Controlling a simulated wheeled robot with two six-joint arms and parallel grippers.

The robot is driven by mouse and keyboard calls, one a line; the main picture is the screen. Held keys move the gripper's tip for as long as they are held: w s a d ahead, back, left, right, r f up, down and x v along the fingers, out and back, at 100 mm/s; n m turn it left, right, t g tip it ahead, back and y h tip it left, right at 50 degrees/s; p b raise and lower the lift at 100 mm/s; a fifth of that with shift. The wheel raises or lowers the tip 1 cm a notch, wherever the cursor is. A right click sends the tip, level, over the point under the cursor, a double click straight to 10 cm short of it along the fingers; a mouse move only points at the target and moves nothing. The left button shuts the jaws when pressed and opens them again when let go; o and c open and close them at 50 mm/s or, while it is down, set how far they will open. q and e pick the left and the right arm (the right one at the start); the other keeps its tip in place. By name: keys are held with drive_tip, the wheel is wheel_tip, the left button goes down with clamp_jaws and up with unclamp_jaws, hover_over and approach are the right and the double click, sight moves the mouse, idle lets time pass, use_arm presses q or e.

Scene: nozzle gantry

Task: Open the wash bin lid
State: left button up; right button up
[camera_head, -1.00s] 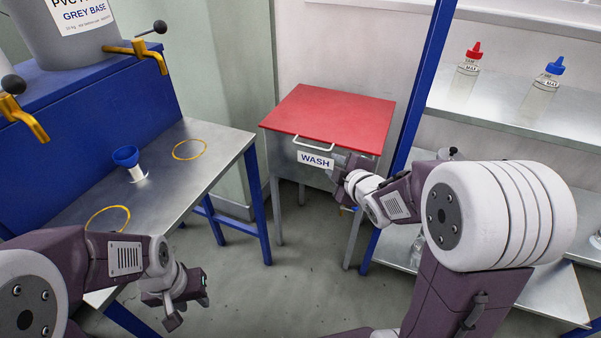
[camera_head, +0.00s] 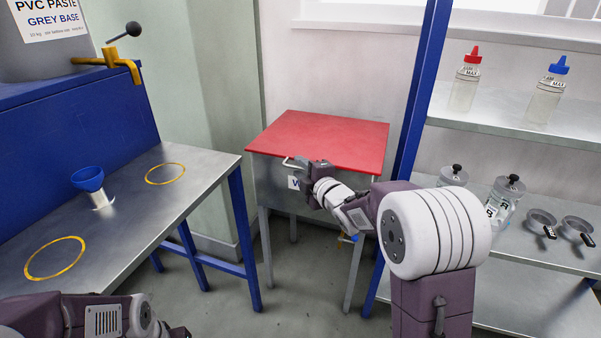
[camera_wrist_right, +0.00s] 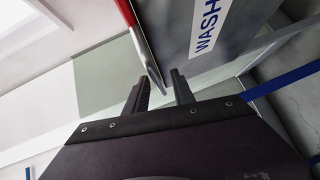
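The wash bin (camera_head: 275,185) is a grey box on legs with its red lid (camera_head: 320,138) lying flat and closed. A pale bar handle (camera_head: 287,162) sits at the lid's front edge, partly hidden by my right gripper (camera_head: 304,164). In the right wrist view the fingers (camera_wrist_right: 162,88) are apart, and the pale handle (camera_wrist_right: 147,60) reaches to the gap between their tips; contact cannot be told. The WASH label (camera_head: 294,183) is mostly covered by my right gripper. My left gripper (camera_head: 180,333) is at the bottom edge, mostly cut off.
A steel table (camera_head: 130,215) with a blue funnel (camera_head: 88,179) and yellow rings stands at left. A blue post (camera_head: 412,95) and shelves (camera_head: 480,115) with bottles and jars stand at right. The space above the lid is clear.

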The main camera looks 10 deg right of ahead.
drive_tip(key=shift+w, duration=0.2)
clamp_jaws()
idle(1.3)
